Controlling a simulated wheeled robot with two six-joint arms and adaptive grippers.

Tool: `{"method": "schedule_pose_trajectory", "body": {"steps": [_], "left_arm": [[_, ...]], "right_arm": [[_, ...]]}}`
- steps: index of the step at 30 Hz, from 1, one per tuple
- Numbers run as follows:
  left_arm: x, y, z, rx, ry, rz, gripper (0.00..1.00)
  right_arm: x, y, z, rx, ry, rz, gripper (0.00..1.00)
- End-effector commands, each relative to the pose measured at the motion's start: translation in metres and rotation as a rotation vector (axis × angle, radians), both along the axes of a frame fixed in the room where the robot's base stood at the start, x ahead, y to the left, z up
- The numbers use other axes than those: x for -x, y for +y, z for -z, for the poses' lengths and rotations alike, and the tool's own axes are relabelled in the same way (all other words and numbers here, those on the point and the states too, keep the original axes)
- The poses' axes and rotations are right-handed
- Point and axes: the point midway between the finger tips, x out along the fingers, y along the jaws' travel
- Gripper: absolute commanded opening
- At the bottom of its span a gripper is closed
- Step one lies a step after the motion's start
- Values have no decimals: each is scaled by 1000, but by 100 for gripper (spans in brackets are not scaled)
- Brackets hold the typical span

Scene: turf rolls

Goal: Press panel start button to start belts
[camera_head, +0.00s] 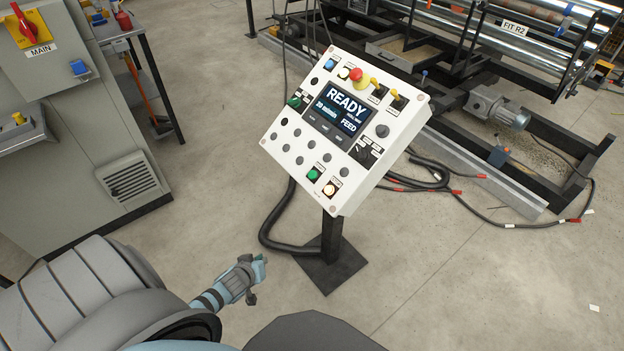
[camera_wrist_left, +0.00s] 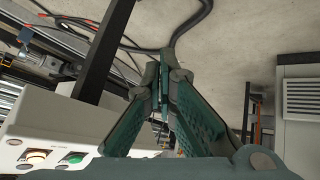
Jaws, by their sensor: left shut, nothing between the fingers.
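My right gripper is not in view.
A grey cabinet (camera_head: 90,130) with a red MAIN switch (camera_head: 25,25) stands at left. The roller machine (camera_head: 480,50) and its motor (camera_head: 497,107) are behind the panel. Black cables (camera_head: 275,235) lie on the floor around the post base (camera_head: 329,265). Floor at lower right is mostly clear.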

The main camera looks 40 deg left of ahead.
Motion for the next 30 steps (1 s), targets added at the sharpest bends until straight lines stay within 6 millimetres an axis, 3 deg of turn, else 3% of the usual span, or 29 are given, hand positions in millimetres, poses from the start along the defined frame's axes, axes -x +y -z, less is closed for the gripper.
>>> {"method": "schedule_pose_trajectory", "body": {"steps": [1, 3, 7, 12, 15, 19, 30], "left_arm": [[-27, 10, -16, 28, -85, -45, 0], [-62, 22, -49, 91, -213, -113, 0], [-120, 36, -117, 238, -450, -211, 0], [-166, 39, -199, 442, -688, -273, 0], [-178, 37, -230, 525, -765, -284, 0], [-184, 35, -245, 573, -801, -290, 0], [-185, 35, -243, 576, -801, -294, 0]], "right_arm": [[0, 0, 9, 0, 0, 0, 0], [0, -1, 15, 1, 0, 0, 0], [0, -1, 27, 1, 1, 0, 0], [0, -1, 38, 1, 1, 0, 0], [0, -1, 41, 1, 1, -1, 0], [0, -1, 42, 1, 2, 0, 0], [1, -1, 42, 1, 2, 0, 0]]}}
